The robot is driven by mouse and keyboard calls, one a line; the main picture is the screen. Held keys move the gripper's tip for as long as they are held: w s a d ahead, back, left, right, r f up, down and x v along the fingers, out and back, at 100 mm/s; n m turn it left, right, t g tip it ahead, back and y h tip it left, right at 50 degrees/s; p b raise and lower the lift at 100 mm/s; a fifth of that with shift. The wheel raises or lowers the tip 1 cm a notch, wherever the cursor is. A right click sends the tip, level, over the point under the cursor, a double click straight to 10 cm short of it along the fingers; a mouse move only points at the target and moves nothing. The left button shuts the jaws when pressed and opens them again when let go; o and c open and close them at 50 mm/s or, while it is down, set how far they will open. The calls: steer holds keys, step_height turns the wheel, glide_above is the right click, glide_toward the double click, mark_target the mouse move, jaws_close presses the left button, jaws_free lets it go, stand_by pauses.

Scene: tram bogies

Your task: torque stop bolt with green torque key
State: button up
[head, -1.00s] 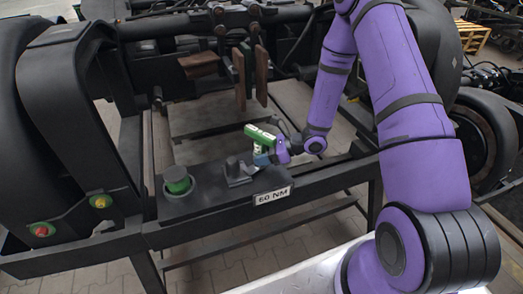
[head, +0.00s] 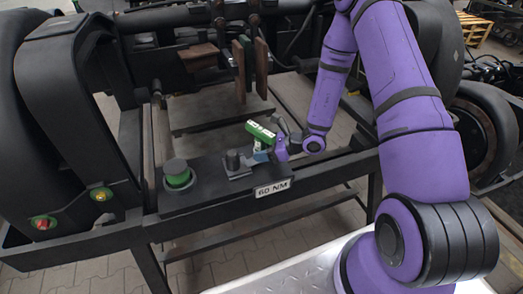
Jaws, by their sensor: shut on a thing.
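The green torque key (head: 261,130) has a green block-shaped top with pale markings and a pale lower part. My gripper (head: 267,154) is purple with blue-grey fingers and is shut on the key. It holds the key just right of a short dark post on a square base (head: 235,163), above the black bench beam. I cannot tell whether the key touches anything below. The stop bolt is not clearly identifiable; red (head: 43,222) and yellow (head: 101,194) bolt heads show on the frame at left.
A "60 NM" plate (head: 273,188) is on the beam's front. Brown upright plates (head: 261,68) hang behind the key. Dark bogie wheels flank both sides.

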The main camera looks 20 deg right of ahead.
steer(key=shift+m+t+h, duration=0.3)
steer(key=shift+m+t, duration=0.1)
steer(key=shift+t, duration=0.1)
steer(key=shift+m+t+h, duration=0.8)
steer(key=shift+m+t, duration=0.2)
steer(key=shift+a+m+t+h, duration=0.1)
steer(key=shift+m+t+h, duration=0.6)
steer(key=shift+m+h, duration=0.25)
steer(key=shift+m, duration=0.25)
